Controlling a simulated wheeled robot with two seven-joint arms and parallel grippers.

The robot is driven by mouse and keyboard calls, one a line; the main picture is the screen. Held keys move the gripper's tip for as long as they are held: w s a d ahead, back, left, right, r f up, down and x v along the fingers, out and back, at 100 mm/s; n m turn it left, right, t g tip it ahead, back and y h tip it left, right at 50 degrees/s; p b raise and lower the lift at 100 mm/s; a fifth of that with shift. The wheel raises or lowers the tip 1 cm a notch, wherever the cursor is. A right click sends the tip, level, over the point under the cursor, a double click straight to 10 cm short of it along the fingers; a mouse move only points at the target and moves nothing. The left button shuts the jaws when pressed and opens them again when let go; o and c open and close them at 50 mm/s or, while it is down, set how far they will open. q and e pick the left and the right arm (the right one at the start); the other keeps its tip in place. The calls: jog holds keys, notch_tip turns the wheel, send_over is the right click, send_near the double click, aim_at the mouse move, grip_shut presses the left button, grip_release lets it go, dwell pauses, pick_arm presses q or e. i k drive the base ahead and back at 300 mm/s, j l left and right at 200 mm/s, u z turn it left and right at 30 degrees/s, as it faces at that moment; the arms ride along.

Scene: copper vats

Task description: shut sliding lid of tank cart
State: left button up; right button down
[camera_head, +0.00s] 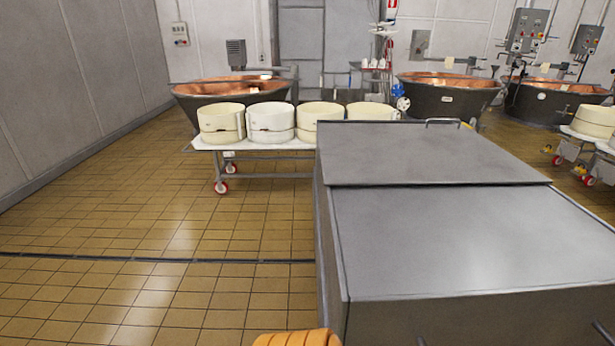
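The tank cart (332,243) is a large grey metal box filling the right foreground. Its top shows two flat panels. The far panel (425,152) sits slightly higher, with a step where it meets the near panel (455,238). A small metal bar handle (443,122) stands at the far edge of the far panel. No open gap into the tank shows from here, and I cannot tell which panel is the sliding lid. Neither of my grippers shows in the view.
A wheeled table (285,147) with several white round moulds (270,123) stands behind the cart. Copper vats (230,90) line the back. Another mould cart (590,137) stands at the right. An orange ribbed object (297,338) shows at the bottom edge. Tiled floor (150,220) at left is clear.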

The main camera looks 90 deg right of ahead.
aim_at(351, 154)
jog(key=i+l+z, duration=0.15)
jog(key=i+z, duration=0.2)
jog(key=z, duration=0.15)
jog(key=i+z, duration=0.45)
jog(key=i+j+z, duration=0.1)
jog(key=i+z, duration=0.2)
jog(key=z, duration=0.2)
jog(key=i+j+z, duration=0.25)
jog(key=z, duration=0.2)
jog(key=i+l+z, duration=0.15)
jog(key=z, duration=0.3)
jog(key=i+z, duration=0.65)
jog(key=z, duration=0.2)
jog(key=i+j+z, duration=0.1)
jog(key=i+z, duration=0.3)
jog(key=i+j+z, duration=0.15)
jog(key=z, duration=0.3)
jog(key=i+j+z, duration=0.2)
jog(key=i+l, duration=0.1)
